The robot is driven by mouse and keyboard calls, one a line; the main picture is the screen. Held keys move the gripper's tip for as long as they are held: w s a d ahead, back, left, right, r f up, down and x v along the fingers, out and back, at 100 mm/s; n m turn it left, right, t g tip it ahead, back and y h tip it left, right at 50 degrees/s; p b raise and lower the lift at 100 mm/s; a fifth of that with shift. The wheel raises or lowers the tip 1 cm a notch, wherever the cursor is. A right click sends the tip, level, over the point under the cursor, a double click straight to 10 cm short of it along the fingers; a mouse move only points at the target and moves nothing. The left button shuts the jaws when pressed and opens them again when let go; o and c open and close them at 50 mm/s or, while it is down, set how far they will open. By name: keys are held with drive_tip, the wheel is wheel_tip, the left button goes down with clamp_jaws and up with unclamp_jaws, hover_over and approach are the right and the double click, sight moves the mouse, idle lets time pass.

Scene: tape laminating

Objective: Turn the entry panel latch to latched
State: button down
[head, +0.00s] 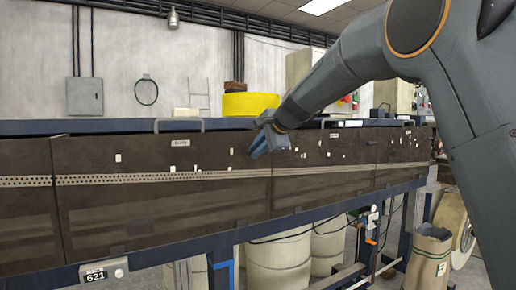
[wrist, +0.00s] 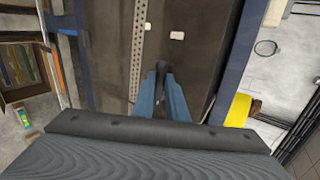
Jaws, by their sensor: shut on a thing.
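The dark brown panels (head: 160,215) form the long front of the laminating machine, with a dotted strip running across them. My gripper (head: 257,150) reaches down to the panel front, near the seam between two panels. In the wrist view my gripper (wrist: 161,68) has its blue fingers close together, with dark tips against the dark panel (wrist: 185,60). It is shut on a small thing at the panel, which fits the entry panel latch. The latch is mostly hidden by the fingertips, so its turn position cannot be told.
Small white labels (wrist: 177,35) dot the panels. Grey handles (head: 180,120) stand along the top edge. A yellow roll (head: 250,104) is behind the machine. White barrels (head: 278,262) stand beneath it, and a bin (head: 428,255) is at the right.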

drive_tip(key=shift+f+n+h, duration=0.15)
drive_tip(key=shift+n+h, duration=0.15)
idle(0.4)
drive_tip(key=c, duration=1.8)
unclamp_jaws()
drive_tip(key=shift+o, duration=0.2)
drive_tip(key=shift+s, duration=0.1)
drive_tip(key=b+v, duration=0.2)
drive_tip(key=v, duration=0.5)
drive_tip(key=shift+s+d, duration=0.2)
drive_tip(key=shift+s, duration=0.05)
